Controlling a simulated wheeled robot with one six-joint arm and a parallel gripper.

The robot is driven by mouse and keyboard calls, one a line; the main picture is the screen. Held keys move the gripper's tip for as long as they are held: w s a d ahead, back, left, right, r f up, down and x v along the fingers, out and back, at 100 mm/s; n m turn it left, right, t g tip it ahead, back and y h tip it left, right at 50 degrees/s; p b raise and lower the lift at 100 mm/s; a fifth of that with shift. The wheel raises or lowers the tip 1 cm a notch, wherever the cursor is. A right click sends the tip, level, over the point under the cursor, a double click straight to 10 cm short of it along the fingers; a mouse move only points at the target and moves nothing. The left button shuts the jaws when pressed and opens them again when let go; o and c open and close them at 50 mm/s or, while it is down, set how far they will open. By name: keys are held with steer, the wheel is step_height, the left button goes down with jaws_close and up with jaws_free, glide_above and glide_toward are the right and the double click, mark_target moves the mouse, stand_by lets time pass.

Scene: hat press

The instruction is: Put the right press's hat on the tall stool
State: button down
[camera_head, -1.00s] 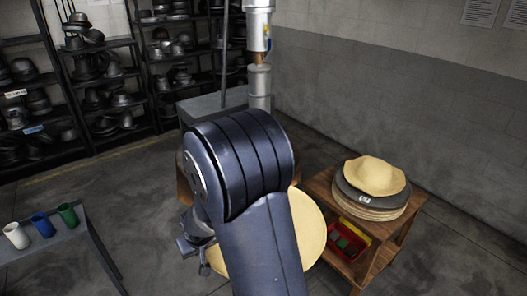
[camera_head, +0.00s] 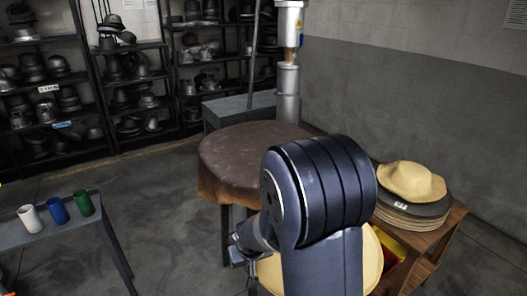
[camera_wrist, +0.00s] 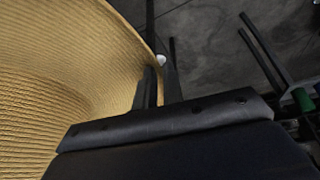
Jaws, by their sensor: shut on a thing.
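A straw-coloured wide-brimmed hat (camera_head: 372,262) is partly hidden behind my arm in the head view. It fills the left of the wrist view (camera_wrist: 70,70). My gripper (camera_wrist: 158,80) is shut on the edge of its brim. In the head view the gripper is mostly hidden, with only a dark part showing left of my arm. A tall round stool-like stand (camera_head: 250,148) with a brown draped top is beyond the hat; its top looks bare. A press column (camera_head: 289,75) stands behind it; I cannot tell which press it is.
A wooden side shelf (camera_head: 445,232) at right carries another straw hat (camera_head: 411,181) on stacked dark and tan brims. A grey bench (camera_head: 60,234) at left holds white, blue and green cups. Dark racks of hat forms (camera_head: 130,75) line the back. Floor between is clear.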

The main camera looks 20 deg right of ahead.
step_height(320, 180, up, 21)
steer(key=d, duration=0.2)
steer(key=shift+w+d, duration=0.3)
steer(key=shift+w, duration=0.1)
